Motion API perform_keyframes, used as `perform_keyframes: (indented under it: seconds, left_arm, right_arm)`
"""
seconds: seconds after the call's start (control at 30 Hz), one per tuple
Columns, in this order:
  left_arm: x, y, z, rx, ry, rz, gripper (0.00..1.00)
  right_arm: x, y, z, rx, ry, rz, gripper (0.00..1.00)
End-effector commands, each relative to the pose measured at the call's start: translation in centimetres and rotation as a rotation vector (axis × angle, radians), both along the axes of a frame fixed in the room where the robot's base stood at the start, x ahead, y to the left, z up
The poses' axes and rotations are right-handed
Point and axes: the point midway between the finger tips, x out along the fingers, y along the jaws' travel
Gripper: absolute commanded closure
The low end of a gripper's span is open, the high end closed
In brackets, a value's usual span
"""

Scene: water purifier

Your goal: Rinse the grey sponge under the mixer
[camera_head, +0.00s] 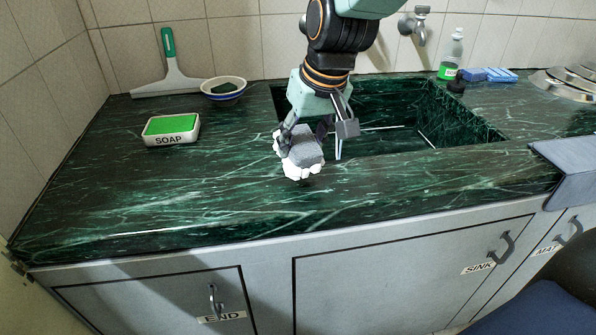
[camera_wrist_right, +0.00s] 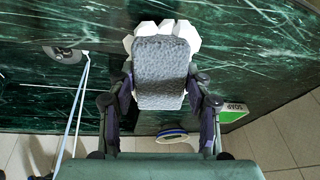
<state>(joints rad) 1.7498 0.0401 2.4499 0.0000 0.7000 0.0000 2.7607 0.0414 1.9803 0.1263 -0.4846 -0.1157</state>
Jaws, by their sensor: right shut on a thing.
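The mixer (camera_head: 413,27) is on the tiled wall behind the sink basin (camera_head: 465,112), to the right of my gripper. No water shows. My left gripper is not in view.
A bottle (camera_head: 451,54), blue sponges (camera_head: 488,75) and metal plates (camera_head: 568,82) are at right. The front left counter is clear.

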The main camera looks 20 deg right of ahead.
Motion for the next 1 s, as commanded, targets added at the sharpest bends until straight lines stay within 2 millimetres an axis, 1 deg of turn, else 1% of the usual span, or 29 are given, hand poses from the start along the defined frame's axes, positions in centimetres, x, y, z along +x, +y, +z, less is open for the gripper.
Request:
perform_keyframes:
  seconds: [0.03,0.27,0.37,0.5,0.63,0.7,0.8,0.9,1.0]
  left_arm:
    - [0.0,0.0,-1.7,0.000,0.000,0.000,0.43]
    - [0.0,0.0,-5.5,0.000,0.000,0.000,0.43]
    - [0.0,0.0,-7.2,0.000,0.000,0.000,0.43]
    - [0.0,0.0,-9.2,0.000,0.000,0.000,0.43]
    - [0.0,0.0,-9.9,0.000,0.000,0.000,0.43]
    - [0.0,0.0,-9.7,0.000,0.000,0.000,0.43]
    - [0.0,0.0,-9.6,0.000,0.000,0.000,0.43]
    - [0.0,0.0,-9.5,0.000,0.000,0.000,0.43]
    - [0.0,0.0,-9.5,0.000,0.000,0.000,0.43]
  right_arm:
    - [0.8,-0.6,-0.6,0.009,-0.022,-0.016,0.75]
    - [3.7,-4.1,0.1,0.025,-0.098,-0.139,0.75]
    - [5.1,-6.0,0.8,0.027,-0.140,-0.224,0.75]
    - [7.1,-9.2,2.6,0.023,-0.209,-0.382,0.75]
    - [8.6,-11.9,4.9,0.006,-0.274,-0.536,0.75]
    - [9.2,-13.1,6.2,-0.008,-0.309,-0.615,0.75]
    - [9.8,-14.1,7.7,-0.029,-0.362,-0.713,0.75]
    - [9.9,-14.5,8.2,-0.048,-0.407,-0.785,0.75]
    - [9.9,-14.6,8.2,-0.062,-0.442,-0.830,0.75]
